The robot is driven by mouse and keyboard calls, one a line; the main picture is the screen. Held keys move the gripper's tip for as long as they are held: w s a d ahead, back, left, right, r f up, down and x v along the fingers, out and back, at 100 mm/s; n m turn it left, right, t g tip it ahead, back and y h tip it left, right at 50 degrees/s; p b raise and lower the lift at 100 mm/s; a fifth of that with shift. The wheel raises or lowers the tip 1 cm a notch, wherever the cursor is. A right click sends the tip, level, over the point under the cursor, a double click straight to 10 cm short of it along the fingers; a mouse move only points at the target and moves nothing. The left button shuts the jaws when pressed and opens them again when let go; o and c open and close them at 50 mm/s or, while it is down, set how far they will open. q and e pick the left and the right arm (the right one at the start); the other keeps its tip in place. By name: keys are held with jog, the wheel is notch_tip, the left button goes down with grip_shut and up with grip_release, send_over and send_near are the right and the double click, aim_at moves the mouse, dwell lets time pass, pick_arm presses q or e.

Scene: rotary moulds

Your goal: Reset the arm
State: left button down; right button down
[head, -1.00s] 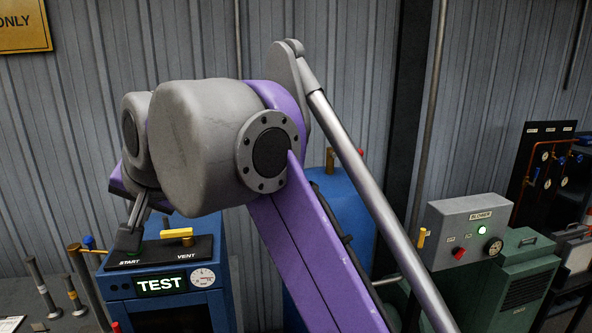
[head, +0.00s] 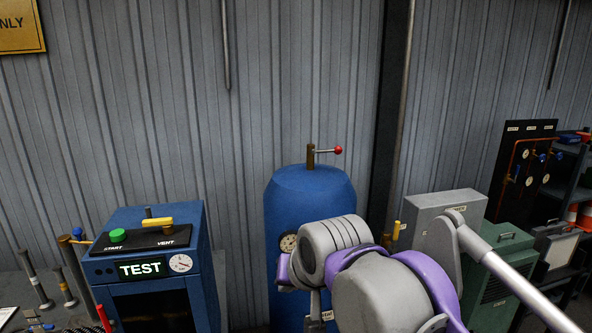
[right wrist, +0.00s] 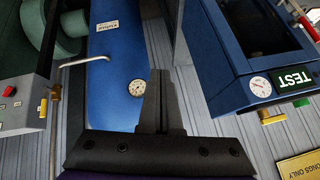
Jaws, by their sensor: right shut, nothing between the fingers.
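My right arm, purple and grey, is at the lower right of the head view, in front of the blue tank (head: 308,205). My right gripper (right wrist: 158,100) shows in the right wrist view with its two dark fingers together and nothing between them. In the head view it is mostly hidden below the grey wrist. The blue test machine (head: 207,262) stands at the left, apart from the arm. Its display reads TEST, and its green START button (head: 117,236) and yellow VENT handle (head: 153,223) are in plain view. My left gripper is not in view.
A grey box (head: 440,205) and green cabinet (head: 510,265) stand at the right. Metal posts (head: 36,280) stand at far left. The space above the machines is free.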

jog(key=s+d+f+h, duration=0.1)
jog(key=s+d+f, duration=0.4)
jog(key=f, duration=0.4)
jog(key=s+d+f+h, duration=0.1)
jog(key=s+d+f, duration=0.4)
jog(key=d+f, duration=0.2)
jog(key=s+d+f+h, duration=0.1)
jog(key=s+d+f, duration=0.4)
jog(key=f, duration=0.5)
jog(key=shift+s+d+f, duration=0.3)
jog(key=shift+d, duration=0.8)
